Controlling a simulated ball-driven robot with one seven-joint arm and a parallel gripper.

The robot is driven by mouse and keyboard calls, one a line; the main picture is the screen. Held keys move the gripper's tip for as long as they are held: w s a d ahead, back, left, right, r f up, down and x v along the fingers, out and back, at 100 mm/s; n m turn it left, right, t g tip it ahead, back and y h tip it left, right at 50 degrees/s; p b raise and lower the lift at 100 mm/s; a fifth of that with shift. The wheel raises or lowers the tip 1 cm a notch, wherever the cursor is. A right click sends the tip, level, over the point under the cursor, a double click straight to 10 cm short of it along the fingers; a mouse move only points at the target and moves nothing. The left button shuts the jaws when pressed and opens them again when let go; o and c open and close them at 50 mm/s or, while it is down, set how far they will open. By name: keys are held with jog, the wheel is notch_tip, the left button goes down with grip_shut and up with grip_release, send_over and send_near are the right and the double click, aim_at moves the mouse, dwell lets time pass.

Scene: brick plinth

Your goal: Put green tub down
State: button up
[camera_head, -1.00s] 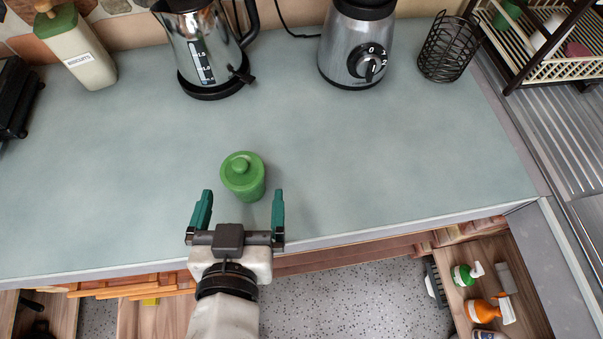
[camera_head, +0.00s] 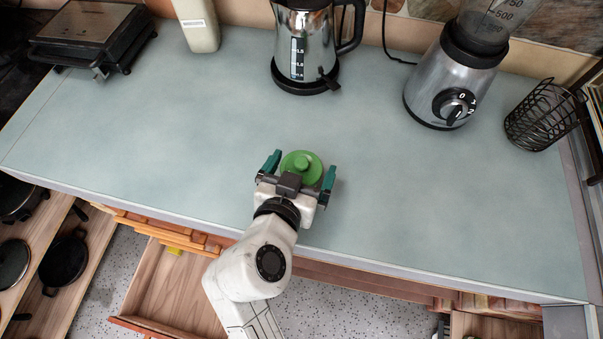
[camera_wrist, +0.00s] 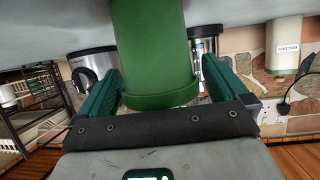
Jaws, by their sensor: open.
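The green tub (camera_head: 301,164) is a small round pot with a knobbed lid. It stands upright on the blue-grey worktop (camera_head: 190,130), near its front edge. My gripper (camera_head: 299,171) is open, with one teal finger on the left and one on the right of the tub. In the wrist view, which looks upside down, the tub (camera_wrist: 150,45) fills the space between the fingers, its wide rim close to the dark palm bar. Small gaps seem to show beside the tub. Its base is cut off at the top of that view.
A kettle (camera_head: 304,50), a blender (camera_head: 455,80) and a black wire holder (camera_head: 543,115) stand at the back and right. A grill (camera_head: 95,28) and a biscuit jar (camera_head: 198,25) are at the back left. The worktop around the tub is clear. An open drawer (camera_head: 175,290) is below.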

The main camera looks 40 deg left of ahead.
jog(key=shift+w+a+f, duration=0.1)
jog(key=shift+w, duration=0.1)
jog(key=shift+c, duration=0.5)
jog(key=c, duration=0.8)
jog(key=shift+c, duration=0.3)
jog(key=shift+r, duration=0.2)
